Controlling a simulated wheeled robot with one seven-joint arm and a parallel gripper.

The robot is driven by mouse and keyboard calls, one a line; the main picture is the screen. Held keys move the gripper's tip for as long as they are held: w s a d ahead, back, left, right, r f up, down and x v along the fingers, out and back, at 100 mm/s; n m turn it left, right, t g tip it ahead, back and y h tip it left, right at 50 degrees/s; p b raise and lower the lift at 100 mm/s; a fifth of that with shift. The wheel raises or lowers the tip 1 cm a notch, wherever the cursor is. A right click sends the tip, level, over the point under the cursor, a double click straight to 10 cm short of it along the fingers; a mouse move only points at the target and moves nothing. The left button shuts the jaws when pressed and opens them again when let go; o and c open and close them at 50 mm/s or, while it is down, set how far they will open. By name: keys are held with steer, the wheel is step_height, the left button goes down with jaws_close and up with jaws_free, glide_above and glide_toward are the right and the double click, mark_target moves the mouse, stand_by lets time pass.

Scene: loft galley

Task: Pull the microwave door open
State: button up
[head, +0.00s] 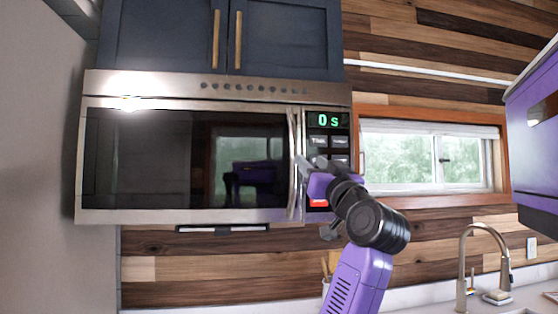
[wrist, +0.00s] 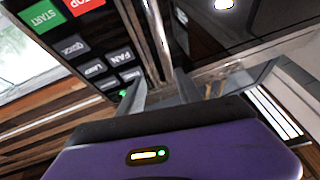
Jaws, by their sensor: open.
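The microwave (head: 190,218) is mounted under dark cabinets in the head view, with its dark glass door (head: 150,160) shut. Its vertical metal door handle (head: 294,135) runs along the door's right edge, beside the control panel (head: 328,140). My gripper (head: 306,163) is in front of the handle and panel, at about mid-height of the door. In the wrist view, my gripper (wrist: 205,88) is open and empty, with its fingers spread. The handle (wrist: 157,35) appears between the finger lines, nearer the left finger. I cannot tell whether either finger touches it.
Dark cabinets (head: 170,35) with brass pulls are above the microwave. A window (head: 430,157) and a purple-sided hanging thing (head: 535,130) are to the right. A faucet (head: 466,265) stands at the lower right. The space in front of the door's left part looks clear.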

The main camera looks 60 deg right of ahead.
mark_target(294, 164)
steer(key=shift+n+y, duration=0.5)
steer(key=shift+n, duration=0.1)
steer(key=shift+w+d+r+p, duration=0.2)
steer(key=shift+w+d+p, duration=0.4)
steer(key=shift+w, duration=0.6)
steer(key=shift+w+d+r+p, duration=0.3)
steer(key=shift+w+d, duration=0.45)
steer(key=shift+w, duration=0.4)
steer(key=shift+w+d+r+p, duration=0.15)
steer(key=shift+w+d+p, duration=0.45)
steer(key=shift+w, duration=0.6)
steer(key=shift+d, duration=0.1)
jaws_close()
